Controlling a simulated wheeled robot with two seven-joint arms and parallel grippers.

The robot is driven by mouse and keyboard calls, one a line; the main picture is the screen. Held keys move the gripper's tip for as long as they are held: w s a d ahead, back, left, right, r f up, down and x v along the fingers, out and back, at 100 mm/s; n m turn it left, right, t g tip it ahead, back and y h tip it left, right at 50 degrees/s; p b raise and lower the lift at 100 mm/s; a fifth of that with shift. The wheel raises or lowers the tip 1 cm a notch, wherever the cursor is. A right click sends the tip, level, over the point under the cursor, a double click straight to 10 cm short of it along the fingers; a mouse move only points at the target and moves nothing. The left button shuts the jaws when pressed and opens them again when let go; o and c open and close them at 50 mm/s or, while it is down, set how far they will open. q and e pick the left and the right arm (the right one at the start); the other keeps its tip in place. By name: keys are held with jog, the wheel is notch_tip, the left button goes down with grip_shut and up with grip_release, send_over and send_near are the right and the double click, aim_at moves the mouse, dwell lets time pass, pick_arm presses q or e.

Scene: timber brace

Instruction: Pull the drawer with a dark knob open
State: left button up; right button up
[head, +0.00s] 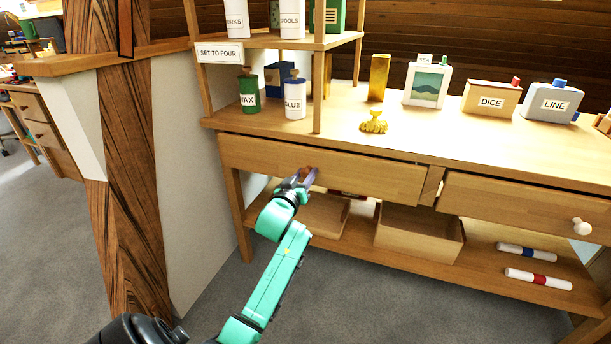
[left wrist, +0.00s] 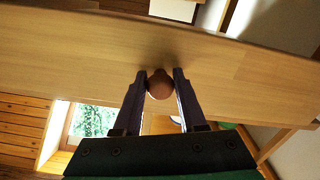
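The drawer with the dark knob (head: 365,178) is the left one of two wooden drawers under the bench top. Its brown knob (left wrist: 159,85) shows between my left fingers in the left wrist view. My left gripper (head: 305,175) is at the drawer front, with one finger on each side of the knob. The fingers (left wrist: 160,74) appear to touch it on both sides. The knob is mostly hidden by the fingers in the head view. A thin dark line shows along the drawer's top edge; I cannot tell if it is slightly out. My right gripper is not in view.
The right drawer (head: 520,208) has a white knob (head: 582,226). An open wooden box (head: 420,236) stands on the lower shelf. A patterned timber post (head: 130,190) rises left of my arm. The floor before the bench is clear.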

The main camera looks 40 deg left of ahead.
pick_arm(q)
grip_shut()
dwell(1.1)
